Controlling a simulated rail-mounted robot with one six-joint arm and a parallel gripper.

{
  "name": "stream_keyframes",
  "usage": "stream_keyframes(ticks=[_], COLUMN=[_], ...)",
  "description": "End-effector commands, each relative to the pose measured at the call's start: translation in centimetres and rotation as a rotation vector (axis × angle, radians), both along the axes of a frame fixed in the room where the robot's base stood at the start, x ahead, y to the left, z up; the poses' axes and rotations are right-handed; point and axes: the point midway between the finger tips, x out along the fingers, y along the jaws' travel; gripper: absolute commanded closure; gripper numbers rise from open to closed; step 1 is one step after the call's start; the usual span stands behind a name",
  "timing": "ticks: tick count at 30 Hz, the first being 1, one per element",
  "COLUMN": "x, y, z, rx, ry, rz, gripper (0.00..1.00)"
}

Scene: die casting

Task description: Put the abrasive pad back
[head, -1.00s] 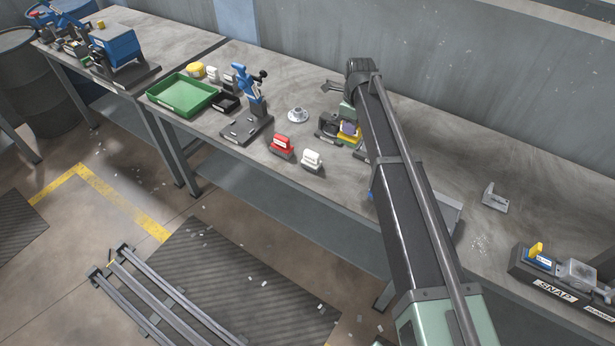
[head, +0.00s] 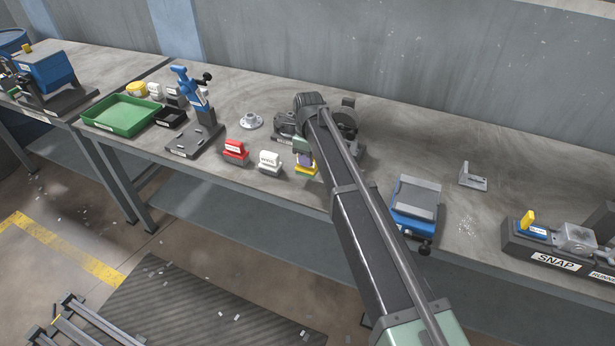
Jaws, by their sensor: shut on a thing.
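A red block (head: 235,151) and a white-topped block (head: 270,161) stand left of the pad. A grey machine (head: 285,124) is behind my gripper. A blue vise-like fixture (head: 415,205) is to the right. Bare bench (head: 440,150) lies behind it.

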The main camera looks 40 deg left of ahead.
Motion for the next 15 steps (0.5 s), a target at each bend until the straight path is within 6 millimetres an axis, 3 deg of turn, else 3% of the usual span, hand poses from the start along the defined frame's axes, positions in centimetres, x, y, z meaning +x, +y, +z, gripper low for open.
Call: stream_keyframes(ticks=[6,15], x=[0.0,0.0], y=[0.0,0.0], z=[-4.4,-4.1], rx=[0.000,0.000], ry=[0.000,0.000], rz=[0.000,0.000], gripper=[1.00,1.00])
